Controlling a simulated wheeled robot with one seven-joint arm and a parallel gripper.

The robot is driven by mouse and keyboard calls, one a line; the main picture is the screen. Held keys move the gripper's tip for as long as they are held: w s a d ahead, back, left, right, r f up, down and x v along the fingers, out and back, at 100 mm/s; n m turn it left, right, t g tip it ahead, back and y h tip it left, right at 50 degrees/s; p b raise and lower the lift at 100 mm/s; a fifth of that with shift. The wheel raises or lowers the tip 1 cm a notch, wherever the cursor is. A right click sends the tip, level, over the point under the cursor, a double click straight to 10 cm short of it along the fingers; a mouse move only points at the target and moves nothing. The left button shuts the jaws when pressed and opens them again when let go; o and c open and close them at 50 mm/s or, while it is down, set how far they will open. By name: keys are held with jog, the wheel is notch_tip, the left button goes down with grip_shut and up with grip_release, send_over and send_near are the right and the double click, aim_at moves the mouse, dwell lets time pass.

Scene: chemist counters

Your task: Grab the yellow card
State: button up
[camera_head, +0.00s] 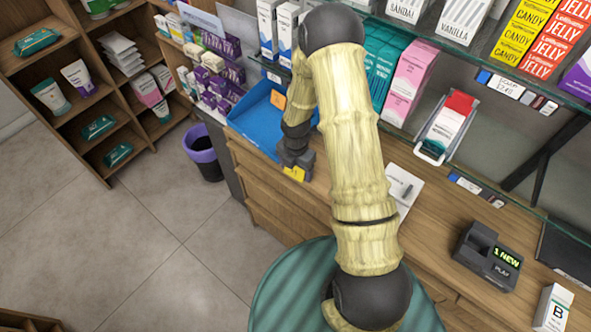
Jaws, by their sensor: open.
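The yellow card (294,173) shows as a small yellow patch at the counter's front edge, right at the tip of my gripper (296,163). My gripper points down over it, and its dark fingers hide part of the card. The jaws are open. I cannot tell whether the fingers touch the card or stand on both sides of it.
A blue tray (250,124) with an orange card (278,99) lies behind my gripper on the wooden counter (425,215). A white card holder (404,187) and a dark display device (486,256) stand to the right. A purple-rimmed bin (203,155) stands on the floor, left.

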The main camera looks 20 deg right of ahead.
jog(key=c, duration=0.7)
jog(key=shift+r, duration=0.1)
notch_tip(320, 180, up, 10)
jog(key=shift+f+b, duration=0.1)
jog(key=shift+b, duration=0.65)
